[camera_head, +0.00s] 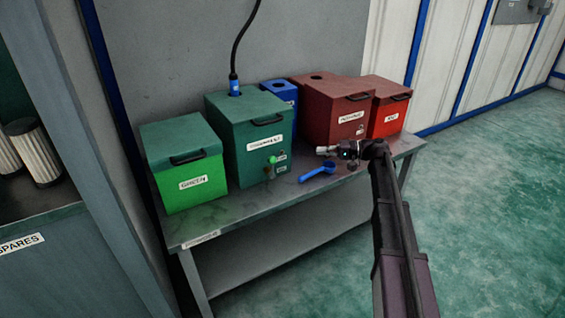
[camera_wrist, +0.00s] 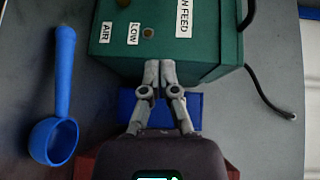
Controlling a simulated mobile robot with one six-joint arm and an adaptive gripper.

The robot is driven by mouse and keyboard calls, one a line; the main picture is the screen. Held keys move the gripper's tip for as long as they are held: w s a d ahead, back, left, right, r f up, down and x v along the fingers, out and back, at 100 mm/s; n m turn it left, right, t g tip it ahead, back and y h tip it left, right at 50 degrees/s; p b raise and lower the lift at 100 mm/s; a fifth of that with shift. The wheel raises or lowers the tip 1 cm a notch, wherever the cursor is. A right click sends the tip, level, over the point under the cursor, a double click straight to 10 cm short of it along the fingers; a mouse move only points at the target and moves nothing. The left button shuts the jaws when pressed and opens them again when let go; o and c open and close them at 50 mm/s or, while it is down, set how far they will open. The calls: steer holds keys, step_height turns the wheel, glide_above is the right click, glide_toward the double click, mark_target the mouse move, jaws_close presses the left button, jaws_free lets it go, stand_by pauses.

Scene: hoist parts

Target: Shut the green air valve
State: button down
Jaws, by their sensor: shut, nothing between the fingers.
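The dark green box (camera_head: 247,135) stands on the bench with a label and small fittings on its front. A bright green round knob (camera_head: 272,160) sits low on that front beside a small label; I take it as the air valve, but its setting is too small to tell. In the wrist view the box (camera_wrist: 125,60) shows AIR and LOW labels, a small brass-coloured fitting (camera_wrist: 149,32) and a part cut by the top edge. My gripper (camera_head: 322,150) is to the right of the knob, apart from it. Its fingers (camera_wrist: 160,66) are together and empty.
A blue scoop (camera_head: 318,172) lies on the bench (camera_head: 235,222) below my gripper; it also shows in the wrist view (camera_wrist: 62,100). A bright green bin (camera_head: 185,175) stands left. A blue box (camera_head: 281,91) and red boxes (camera_head: 338,112) (camera_head: 388,112) stand behind and right.

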steer(key=shift+a, duration=0.15)
glide_toward(272, 167)
steer(key=w+a+r, duration=0.2)
steer(key=w+a, duration=0.1)
steer(key=w, duration=0.2)
steer(key=s+a, duration=0.1)
steer(key=s+a+b, duration=0.1)
steer(key=a, duration=0.1)
steer(key=shift+s+a, duration=0.2)
stand_by(0.4)
steer(key=shift+d, duration=0.15)
steer(key=shift+d+r, duration=0.1)
